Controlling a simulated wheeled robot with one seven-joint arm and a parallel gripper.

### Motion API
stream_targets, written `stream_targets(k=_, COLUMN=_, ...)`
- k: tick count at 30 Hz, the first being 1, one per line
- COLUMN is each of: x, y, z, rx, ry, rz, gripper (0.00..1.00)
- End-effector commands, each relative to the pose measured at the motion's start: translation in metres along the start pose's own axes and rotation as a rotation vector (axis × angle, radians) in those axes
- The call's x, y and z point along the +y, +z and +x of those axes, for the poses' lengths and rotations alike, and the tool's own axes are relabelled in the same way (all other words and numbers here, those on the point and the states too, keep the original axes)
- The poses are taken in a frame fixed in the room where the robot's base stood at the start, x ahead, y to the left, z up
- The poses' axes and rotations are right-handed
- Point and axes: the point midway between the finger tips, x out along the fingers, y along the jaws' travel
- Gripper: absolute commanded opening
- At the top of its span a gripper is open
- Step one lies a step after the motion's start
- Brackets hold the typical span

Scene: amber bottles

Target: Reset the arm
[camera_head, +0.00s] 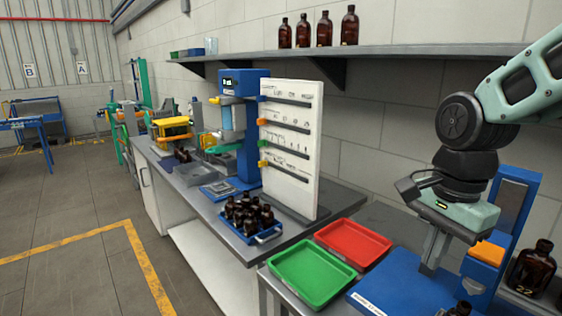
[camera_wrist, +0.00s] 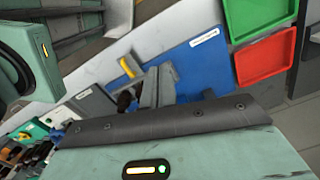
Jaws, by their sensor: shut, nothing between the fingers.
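My arm comes in from the right in the head view, bent and held above the near bench. My gripper (camera_head: 430,266) points down, with its fingers shut and nothing between them. It hangs over the right part of a blue board (camera_head: 392,288), to the right of the trays. In the wrist view the gripper fingers (camera_wrist: 158,88) show over the same blue board (camera_wrist: 205,65). I cannot tell how far above the board the fingertips are.
A green tray (camera_head: 311,275) and a red tray (camera_head: 353,243) lie left of my gripper. An amber bottle (camera_head: 531,268) stands at the right, by a blue stand (camera_head: 513,205). A white panel (camera_head: 289,150) rises behind the trays. A shelf (camera_head: 400,53) holds several bottles.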

Motion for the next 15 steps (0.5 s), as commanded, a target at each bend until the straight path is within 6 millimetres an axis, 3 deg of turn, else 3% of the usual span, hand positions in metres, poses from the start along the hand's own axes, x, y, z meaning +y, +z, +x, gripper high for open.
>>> stream_targets(k=1, x=0.006, y=0.021, z=0.015, rx=-0.005, ry=0.002, rz=-0.173, gripper=0.0)
stream_targets(k=6, x=0.03, y=0.082, z=0.048, rx=-0.015, ry=0.0, rz=-0.793, gripper=0.0)
stream_targets(k=10, x=0.055, y=0.118, z=0.071, rx=-0.018, ry=-0.002, rz=-1.237, gripper=0.0)
stream_targets(k=15, x=0.083, y=0.145, z=0.091, rx=-0.017, ry=-0.002, rz=-1.659, gripper=0.0)
